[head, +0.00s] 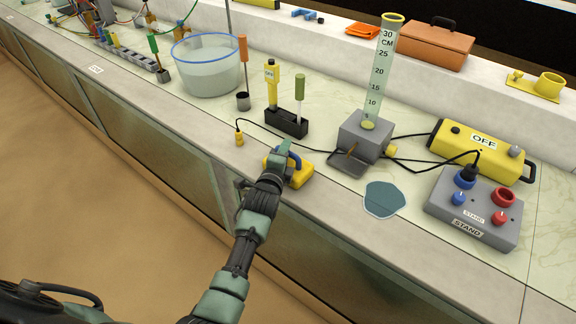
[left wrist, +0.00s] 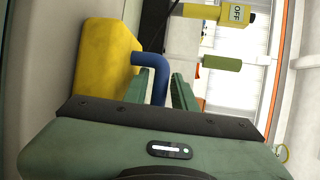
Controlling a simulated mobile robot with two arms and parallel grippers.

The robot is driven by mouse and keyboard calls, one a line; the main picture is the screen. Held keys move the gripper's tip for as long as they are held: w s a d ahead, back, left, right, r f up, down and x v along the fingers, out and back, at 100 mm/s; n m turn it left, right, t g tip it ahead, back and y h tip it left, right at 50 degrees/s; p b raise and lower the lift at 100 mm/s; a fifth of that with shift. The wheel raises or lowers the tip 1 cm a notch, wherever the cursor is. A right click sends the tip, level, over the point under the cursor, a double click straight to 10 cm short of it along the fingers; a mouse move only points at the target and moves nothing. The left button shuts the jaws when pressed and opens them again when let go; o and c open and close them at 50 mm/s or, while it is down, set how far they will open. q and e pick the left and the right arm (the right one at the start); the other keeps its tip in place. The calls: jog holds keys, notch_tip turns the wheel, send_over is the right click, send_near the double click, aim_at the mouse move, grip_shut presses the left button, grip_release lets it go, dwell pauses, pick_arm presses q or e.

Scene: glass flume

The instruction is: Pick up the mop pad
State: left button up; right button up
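The mop pad is a yellow block (head: 301,174) with a blue handle. It lies on the bench top near the front edge in the head view. In the left wrist view its yellow body (left wrist: 108,62) is at the upper left, and its blue handle (left wrist: 158,72) reaches between my fingers. My left gripper (head: 284,152) is at the pad. In the left wrist view its two green fingers (left wrist: 164,90) stand apart on either side of the handle, with a gap showing beside it. My right gripper is not in view.
A yellow plug (head: 239,138) with a black cable lies left of the pad. A black holder (head: 286,122) stands behind it. A grey block (head: 364,138) with a tall measuring tube and a blue puddle (head: 383,199) are to the right.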

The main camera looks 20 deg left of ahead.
pick_arm(q)
grip_shut()
dwell(1.5)
